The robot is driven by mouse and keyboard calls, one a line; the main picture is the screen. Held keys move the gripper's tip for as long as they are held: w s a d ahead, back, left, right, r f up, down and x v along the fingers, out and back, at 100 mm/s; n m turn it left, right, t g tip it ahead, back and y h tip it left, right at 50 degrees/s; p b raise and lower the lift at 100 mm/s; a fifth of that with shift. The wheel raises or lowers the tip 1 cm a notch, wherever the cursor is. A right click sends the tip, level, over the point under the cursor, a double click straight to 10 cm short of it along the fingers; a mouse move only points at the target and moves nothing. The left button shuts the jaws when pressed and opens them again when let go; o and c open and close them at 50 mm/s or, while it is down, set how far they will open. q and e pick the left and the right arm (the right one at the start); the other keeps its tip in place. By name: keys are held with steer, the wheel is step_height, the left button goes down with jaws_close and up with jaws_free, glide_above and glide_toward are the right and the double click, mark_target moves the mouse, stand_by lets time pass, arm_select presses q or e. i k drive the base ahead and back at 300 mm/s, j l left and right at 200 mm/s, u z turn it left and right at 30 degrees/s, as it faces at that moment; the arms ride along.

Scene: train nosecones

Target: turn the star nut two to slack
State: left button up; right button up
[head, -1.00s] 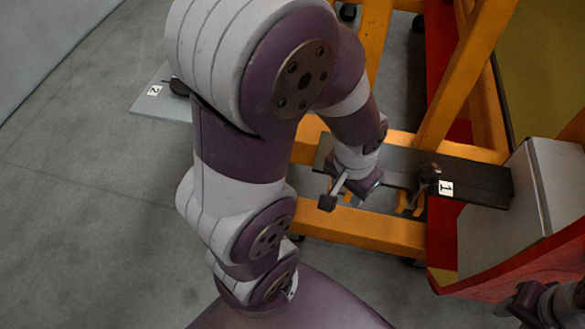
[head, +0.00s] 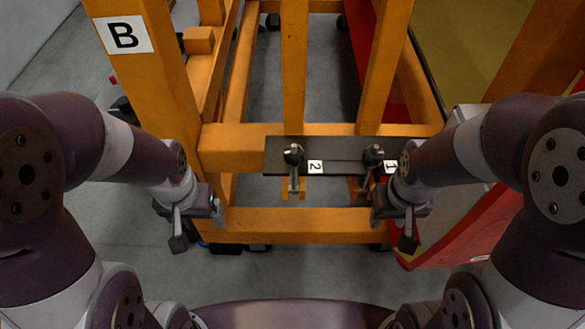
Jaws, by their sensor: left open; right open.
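Star nut two (head: 293,155) is a dark knob on a dark plate (head: 342,146), just left of a white label marked 2 (head: 315,167). A pale bolt or rod runs down below it. My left gripper (head: 196,229) is open and empty, to the left of and lower in the picture than the nut, apart from it. My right gripper (head: 394,229) is open, below star nut one (head: 373,153), to the right of nut two. Nothing shows between its fingers. Which way star nut two is turned cannot be told.
The plate lies across an orange frame with a lower beam (head: 300,226) and uprights. A post marked B (head: 122,36) stands at the left. A label marked 1 (head: 391,167) is partly by my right arm. A red panel (head: 455,232) is at the right. Grey floor is clear at far left.

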mark_target(294, 161)
steer(key=i+j+z, duration=0.1)
steer(key=j+z, duration=0.15)
steer(key=z, duration=0.15)
steer(key=j+z, duration=0.35)
steer(key=i+j+z, duration=0.1)
steer(key=z, duration=0.3)
